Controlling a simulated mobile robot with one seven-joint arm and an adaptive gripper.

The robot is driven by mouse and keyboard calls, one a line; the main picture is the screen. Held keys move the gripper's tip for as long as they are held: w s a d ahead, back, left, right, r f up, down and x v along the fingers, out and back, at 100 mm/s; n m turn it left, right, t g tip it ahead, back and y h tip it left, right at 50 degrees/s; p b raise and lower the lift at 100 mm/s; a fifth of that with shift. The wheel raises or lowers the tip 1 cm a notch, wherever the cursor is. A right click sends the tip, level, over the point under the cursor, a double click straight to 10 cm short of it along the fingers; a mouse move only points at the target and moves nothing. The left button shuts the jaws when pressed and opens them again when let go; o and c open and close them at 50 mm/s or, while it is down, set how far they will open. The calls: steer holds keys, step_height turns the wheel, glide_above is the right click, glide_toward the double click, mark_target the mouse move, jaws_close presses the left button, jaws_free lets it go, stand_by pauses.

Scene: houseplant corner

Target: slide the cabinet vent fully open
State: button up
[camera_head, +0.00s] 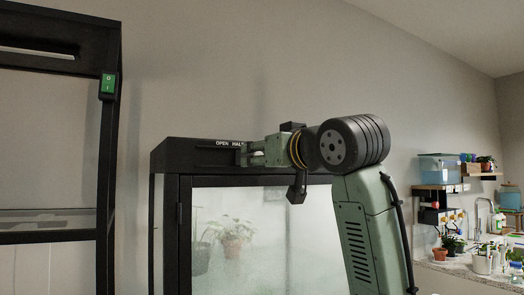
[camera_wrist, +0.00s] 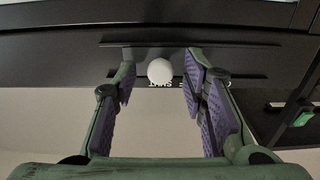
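The vent sits on the black top band of the glass-fronted cabinet (camera_head: 172,155), where the words OPEN and HALF show in the head view. In the wrist view, a round white knob (camera_wrist: 160,71) stands by dark vent rails (camera_wrist: 225,44), with upside-down lettering at its edge that seems to read SHUT. My gripper (camera_head: 247,153) is at the band, right of HALF, and hides part of it. In the wrist view my gripper (camera_wrist: 161,66) is open, its purple-padded fingers on either side of the knob, with a visible gap on the left.
A second black frame (camera_head: 108,170) with a green switch (camera_head: 108,86) stands at the left. A potted plant (camera_head: 232,236) shows through the misty glass. Shelves and a counter (camera_head: 470,272) with pots are at the far right. Bare wall lies behind.

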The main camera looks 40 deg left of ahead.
jaws_close()
stand_by(0.5)
stand_by(0.4)
